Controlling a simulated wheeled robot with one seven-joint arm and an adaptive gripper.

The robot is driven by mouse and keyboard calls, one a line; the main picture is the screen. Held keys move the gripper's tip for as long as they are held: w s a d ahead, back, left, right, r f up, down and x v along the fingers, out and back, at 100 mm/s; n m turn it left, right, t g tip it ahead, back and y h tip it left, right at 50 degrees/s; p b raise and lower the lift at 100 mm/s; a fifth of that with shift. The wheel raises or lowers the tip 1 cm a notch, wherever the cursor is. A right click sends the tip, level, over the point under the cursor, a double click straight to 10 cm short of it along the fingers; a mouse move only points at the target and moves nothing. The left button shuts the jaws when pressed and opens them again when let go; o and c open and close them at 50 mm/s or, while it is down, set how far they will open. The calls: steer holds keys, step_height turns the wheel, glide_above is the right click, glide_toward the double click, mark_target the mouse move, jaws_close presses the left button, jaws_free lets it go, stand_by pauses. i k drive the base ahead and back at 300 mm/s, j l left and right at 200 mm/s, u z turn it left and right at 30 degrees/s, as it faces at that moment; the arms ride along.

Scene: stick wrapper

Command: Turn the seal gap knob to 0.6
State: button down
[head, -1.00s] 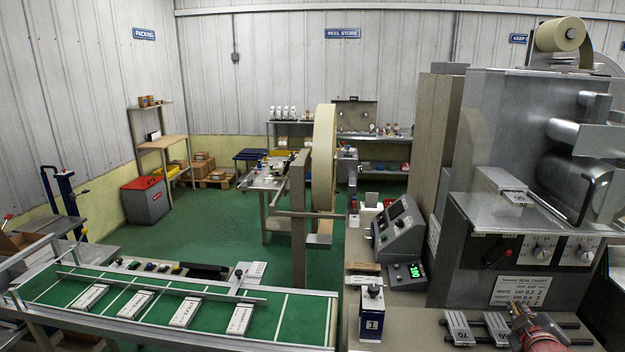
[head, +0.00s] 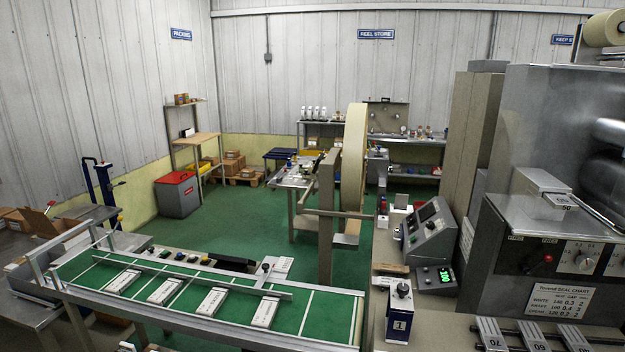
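The machine's front panel (head: 533,262) is at the right of the head view. It carries a dark red knob (head: 548,258) and a pale dial knob (head: 586,254) with numbers around it. Another dial knob (head: 616,262) is partly cut off by the right edge. I cannot tell from the small labels which is the seal gap knob, or read its setting. A white card headed seal chart (head: 558,300) is below the knobs, with rows of heat and gap values. My gripper is not in view.
Numbered grey plates (head: 533,336) lie on rails below the chart. A green conveyor (head: 321,315) with white packs fills the lower left.

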mark_target(584, 262)
steer(key=z, duration=1.25)
